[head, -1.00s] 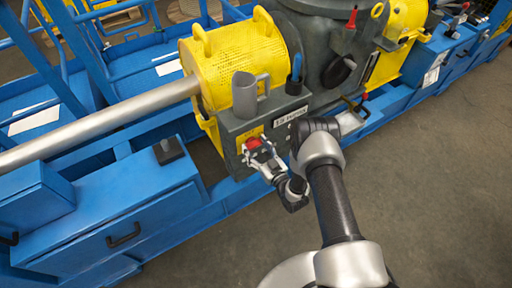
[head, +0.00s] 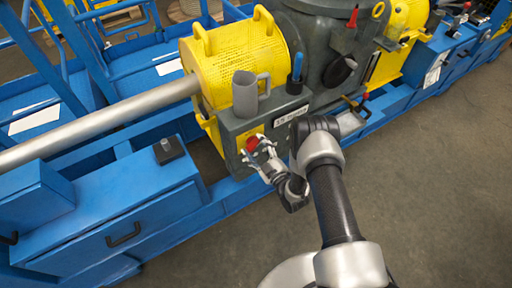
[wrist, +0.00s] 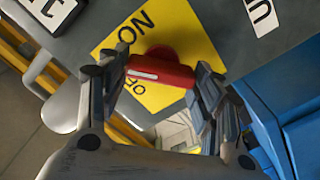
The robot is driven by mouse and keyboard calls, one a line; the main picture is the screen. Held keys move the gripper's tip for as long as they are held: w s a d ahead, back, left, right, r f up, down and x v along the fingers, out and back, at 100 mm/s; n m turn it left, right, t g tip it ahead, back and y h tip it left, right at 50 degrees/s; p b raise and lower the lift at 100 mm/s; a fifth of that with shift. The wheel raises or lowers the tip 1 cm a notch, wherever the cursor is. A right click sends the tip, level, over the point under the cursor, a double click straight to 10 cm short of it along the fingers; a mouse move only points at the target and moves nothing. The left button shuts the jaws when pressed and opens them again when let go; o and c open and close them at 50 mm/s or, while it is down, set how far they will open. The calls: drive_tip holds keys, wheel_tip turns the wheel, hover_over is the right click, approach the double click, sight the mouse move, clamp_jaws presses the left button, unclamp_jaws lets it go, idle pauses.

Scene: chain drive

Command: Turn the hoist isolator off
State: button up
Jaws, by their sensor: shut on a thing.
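The isolator's red handle (wrist: 160,72) sits on a yellow plate (wrist: 200,35) on the grey housing. In the wrist view the handle lies nearly level, and its white strip runs along its left part. "ON" is readable above that end. Letters starting with "O" show just below it, partly hidden. My gripper (wrist: 160,76) is shut on the handle, one finger at each end. In the head view the red handle (head: 253,145) shows at my gripper's fingertips (head: 257,153), with the plate mostly covered.
A grey jug (head: 245,94) and a blue-handled object (head: 296,74) stand on the housing top above the handle. A yellow mesh guard (head: 235,60) is behind them. A blue frame (head: 110,215) runs along below. The floor at the right (head: 440,190) is clear.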

drive_tip(key=n, duration=0.5)
drive_tip(key=shift+f+n, duration=0.15)
drive_tip(key=shift+n, duration=0.15)
drive_tip(key=shift+f+n, duration=0.1)
drive_tip(key=shift+n, duration=2)
drive_tip(key=o, duration=1.1)
drive_tip(key=shift+c, duration=0.2)
drive_tip(key=v, duration=1.2)
